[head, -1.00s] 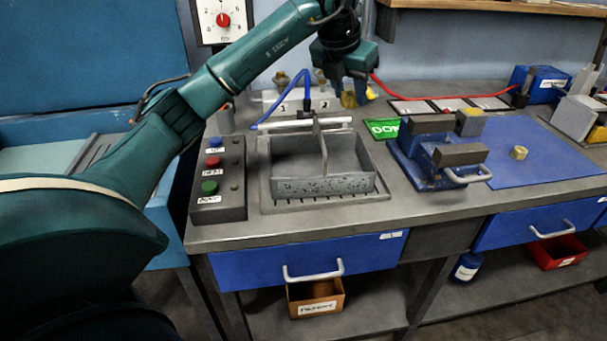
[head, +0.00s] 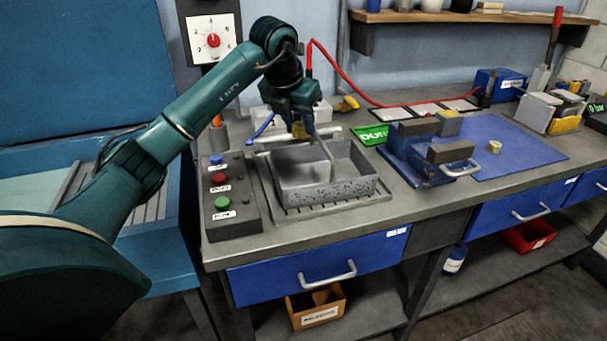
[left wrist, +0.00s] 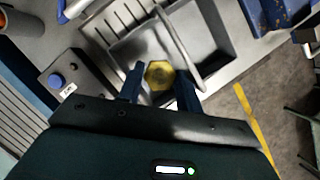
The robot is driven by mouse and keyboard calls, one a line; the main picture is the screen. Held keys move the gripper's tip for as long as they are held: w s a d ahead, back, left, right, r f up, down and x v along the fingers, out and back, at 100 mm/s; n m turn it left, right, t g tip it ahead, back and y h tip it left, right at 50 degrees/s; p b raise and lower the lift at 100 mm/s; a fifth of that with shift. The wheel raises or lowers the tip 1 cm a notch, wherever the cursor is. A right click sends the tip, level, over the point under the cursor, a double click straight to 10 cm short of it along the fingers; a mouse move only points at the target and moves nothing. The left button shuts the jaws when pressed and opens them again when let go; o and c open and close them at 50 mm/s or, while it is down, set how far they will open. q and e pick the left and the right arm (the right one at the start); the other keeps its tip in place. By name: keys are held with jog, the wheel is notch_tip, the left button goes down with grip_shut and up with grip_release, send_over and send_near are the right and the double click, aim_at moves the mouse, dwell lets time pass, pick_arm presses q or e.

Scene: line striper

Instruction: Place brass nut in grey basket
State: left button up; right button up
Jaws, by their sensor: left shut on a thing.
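The brass nut (left wrist: 160,75) is a yellow hexagonal piece held between the two fingers of my left gripper (left wrist: 160,88) in the left wrist view. In the head view, my left gripper (head: 302,128) points down above the back left part of the grey basket (head: 325,190). The nut is small and mostly hidden there. The basket is an open metal box with a thin divider, and it also shows below the nut in the left wrist view (left wrist: 215,75). My right gripper is not in view.
A dark button box (head: 230,195) stands left of the basket. A blue vise-like fixture (head: 425,165) stands to its right. A brass-coloured ring (head: 495,147) lies on the blue mat (head: 520,150). A green sign (head: 370,135) lies behind the basket.

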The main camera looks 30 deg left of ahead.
pick_arm(q)
send_over(302, 182)
jog(key=s, duration=0.1)
jog(key=f, duration=0.8)
jog(key=shift+s, duration=0.2)
notch_tip(302, 182, down, 5)
jog(key=shift+f+p, duration=0.1)
jog(key=shift+p, duration=0.35)
jog(key=shift+f, duration=0.1)
jog(key=o, duration=1)
jog(key=shift+o, duration=0.2)
